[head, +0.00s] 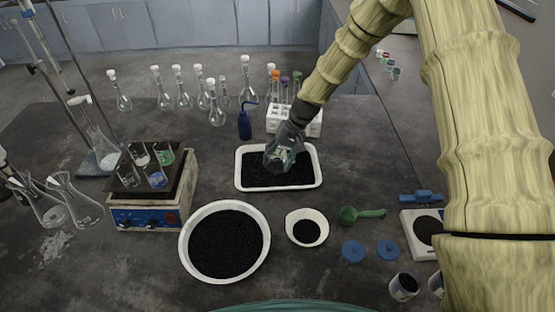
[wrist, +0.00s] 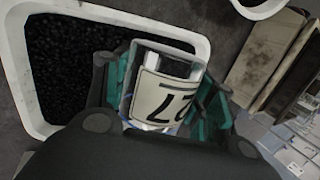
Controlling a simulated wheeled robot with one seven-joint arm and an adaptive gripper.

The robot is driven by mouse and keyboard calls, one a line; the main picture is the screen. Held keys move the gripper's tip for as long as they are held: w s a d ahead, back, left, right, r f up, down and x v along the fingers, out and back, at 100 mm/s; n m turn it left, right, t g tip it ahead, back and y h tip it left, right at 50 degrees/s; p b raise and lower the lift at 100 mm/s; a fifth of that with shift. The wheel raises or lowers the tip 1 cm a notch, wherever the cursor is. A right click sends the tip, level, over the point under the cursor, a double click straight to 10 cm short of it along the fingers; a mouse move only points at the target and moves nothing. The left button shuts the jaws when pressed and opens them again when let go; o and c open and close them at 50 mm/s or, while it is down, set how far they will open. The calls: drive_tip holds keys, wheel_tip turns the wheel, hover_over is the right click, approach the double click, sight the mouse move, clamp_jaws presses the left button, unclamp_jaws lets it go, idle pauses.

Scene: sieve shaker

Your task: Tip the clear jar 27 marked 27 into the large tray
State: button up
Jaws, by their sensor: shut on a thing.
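My gripper (wrist: 160,95) is shut on the clear jar 27 (wrist: 168,92), with a teal-padded finger on each side. The jar's white label reads 27, rotated in the wrist view. Its contents cannot be made out. In the head view my gripper (head: 284,150) points down over the white rectangular tray, and the jar (head: 279,161) shows at its end, above the tray's middle. The tray (head: 240,172) holds black granules; its rim also shows in the wrist view (wrist: 17,75). The jar's exact tilt and height above the granules are hard to tell.
A round white basin (head: 186,256) and a small white bowl (head: 291,224), both with black granules, stand in front. A hotplate (head: 150,217) with small beakers is left. A test tube rack (head: 312,128) and blue bottle (head: 244,124) stand close behind the tray.

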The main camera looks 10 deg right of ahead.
drive_tip(key=shift+s+f+n+t+h+b, duration=0.2)
drive_tip(key=shift+s+f+t+b, duration=0.1)
drive_tip(key=shift+t+b, duration=0.75)
drive_tip(key=shift+s+f+n+t+h+b, duration=0.2)
drive_tip(key=shift+t+b, duration=0.55)
drive_tip(key=shift+b, duration=0.5)
drive_tip(key=shift+r+t, duration=0.15)
drive_tip(key=shift+t, duration=0.25)
drive_tip(key=shift+a+b, duration=0.1)
drive_tip(key=shift+b, duration=0.25)
drive_tip(key=shift+f+t+b, duration=0.3)
drive_tip(key=shift+f+b, duration=0.05)
drive_tip(key=shift+b, duration=0.5)
drive_tip(key=t+b, duration=0.1)
drive_tip(key=b, duration=0.1)
drive_tip(key=n+t+b, duration=0.1)
drive_tip(key=b, duration=0.2)
drive_tip(key=shift+f+t+h, duration=0.3)
drive_tip(key=shift+t, duration=0.1)
drive_tip(key=shift+t+b, duration=0.3)
drive_tip(key=shift+b, duration=0.3)
drive_tip(key=shift+w+r, duration=0.1)
drive_tip(key=shift+r, duration=0.1)
drive_tip(key=shift+f, duration=0.1)
